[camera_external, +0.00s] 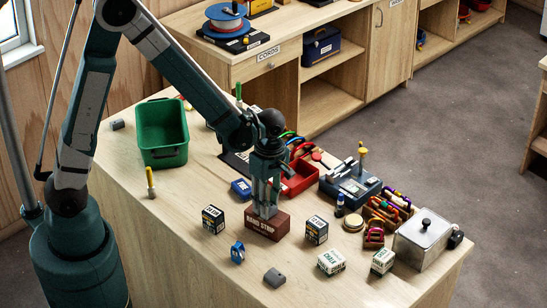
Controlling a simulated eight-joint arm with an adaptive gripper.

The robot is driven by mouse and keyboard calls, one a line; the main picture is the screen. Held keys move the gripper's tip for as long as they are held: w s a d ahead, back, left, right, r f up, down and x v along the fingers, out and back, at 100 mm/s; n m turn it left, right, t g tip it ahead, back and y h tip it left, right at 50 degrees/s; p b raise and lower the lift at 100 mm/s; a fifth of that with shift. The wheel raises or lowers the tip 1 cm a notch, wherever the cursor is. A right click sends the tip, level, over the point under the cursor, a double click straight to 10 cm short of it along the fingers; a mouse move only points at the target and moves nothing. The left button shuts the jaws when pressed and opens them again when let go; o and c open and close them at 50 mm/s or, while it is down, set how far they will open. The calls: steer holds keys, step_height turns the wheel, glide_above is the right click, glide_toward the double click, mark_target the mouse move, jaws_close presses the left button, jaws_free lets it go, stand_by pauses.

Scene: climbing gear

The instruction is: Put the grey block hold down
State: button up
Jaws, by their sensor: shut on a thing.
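A grey block (274,277) lies on the near part of the wooden table, with a dark spot on its top. I cannot tell which is the block hold. My gripper (264,211) points straight down over the middle of the table, apart from both. The brown block stands at or just above the tabletop.
Small labelled boxes (213,219) (317,230) stand on both sides of my gripper. White chalk boxes (331,261), a metal box (423,238) and carabiners crowd the right. A red tray (299,178) is behind; a green bin (162,133) is at left. The left front table is clear.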

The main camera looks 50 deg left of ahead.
steer(key=shift+f, duration=0.15)
steer(key=o, duration=0.9)
steer(key=shift+r, duration=0.2)
steer(key=shift+w+r, duration=0.15)
steer(key=shift+r, duration=2.85)
steer(key=shift+w+r, duration=0.15)
steer(key=shift+r, duration=2.85)
